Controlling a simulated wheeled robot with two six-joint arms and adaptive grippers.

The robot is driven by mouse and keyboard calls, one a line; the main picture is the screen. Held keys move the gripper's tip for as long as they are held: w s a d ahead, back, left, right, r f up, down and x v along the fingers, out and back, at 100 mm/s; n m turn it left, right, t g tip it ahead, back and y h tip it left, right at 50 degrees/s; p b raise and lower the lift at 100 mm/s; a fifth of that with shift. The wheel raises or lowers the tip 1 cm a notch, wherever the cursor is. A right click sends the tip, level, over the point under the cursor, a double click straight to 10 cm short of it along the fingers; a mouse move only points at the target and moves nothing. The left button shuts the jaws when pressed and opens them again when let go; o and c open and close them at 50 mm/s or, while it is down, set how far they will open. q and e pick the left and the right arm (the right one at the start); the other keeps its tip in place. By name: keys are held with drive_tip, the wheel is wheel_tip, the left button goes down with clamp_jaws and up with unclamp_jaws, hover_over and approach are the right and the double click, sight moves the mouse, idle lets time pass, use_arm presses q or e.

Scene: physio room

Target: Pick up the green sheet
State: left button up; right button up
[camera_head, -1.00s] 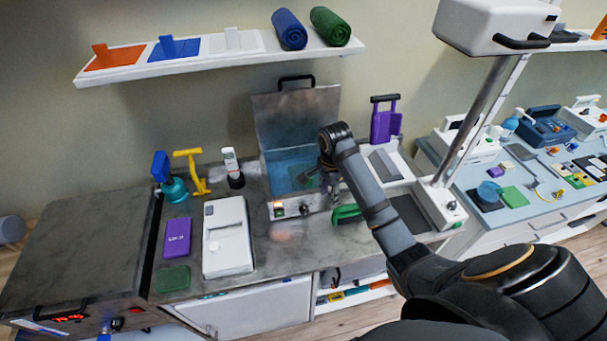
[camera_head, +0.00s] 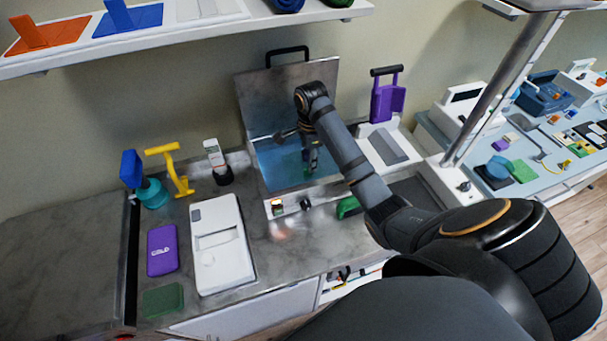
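My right arm reaches over the open water bath (camera_head: 262,170), and my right gripper (camera_head: 311,158) points down into it. The gripper is small and partly hidden by my own arm, so I cannot tell whether its fingers are open or shut. Earlier, a dark greenish patch showed in the bath water; the gripper now covers that area. A flat dark green sheet (camera_head: 163,300) lies on the counter at the front left, away from the gripper. A brighter green square (camera_head: 523,172) lies on the right-hand table. My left gripper is not in view.
A white device (camera_head: 222,245), a purple pack (camera_head: 162,250), a yellow stand (camera_head: 175,170) and a white bottle (camera_head: 215,158) stand left of the bath. A green handle (camera_head: 347,207) is at its front right. The bath's raised lid (camera_head: 288,92) stands behind. A wall shelf (camera_head: 200,35) hangs above.

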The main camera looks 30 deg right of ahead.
drive_tip(key=shift+f, duration=0.2)
drive_tip(key=shift+f+b, duration=0.45)
drive_tip(key=shift+b, duration=0.2)
wheel_tip(320, 180, down, 3)
drive_tip(key=b, duration=0.2)
drive_tip(key=shift+a+r+b, duration=0.1)
drive_tip(key=shift+r+b, duration=0.1)
drive_tip(key=shift+b, duration=0.1)
drive_tip(key=shift+w+f+p, duration=0.15)
drive_tip(key=shift+f+p, duration=0.2)
drive_tip(key=shift+f, duration=0.05)
drive_tip(key=shift+w+f, duration=0.1)
drive_tip(key=shift+f, duration=0.1)
drive_tip(key=shift+c, duration=0.3)
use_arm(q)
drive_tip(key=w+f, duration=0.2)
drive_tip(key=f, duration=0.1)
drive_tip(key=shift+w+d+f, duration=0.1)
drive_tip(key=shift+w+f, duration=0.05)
use_arm(e)
clamp_jaws()
drive_tip(key=shift+r, duration=0.1)
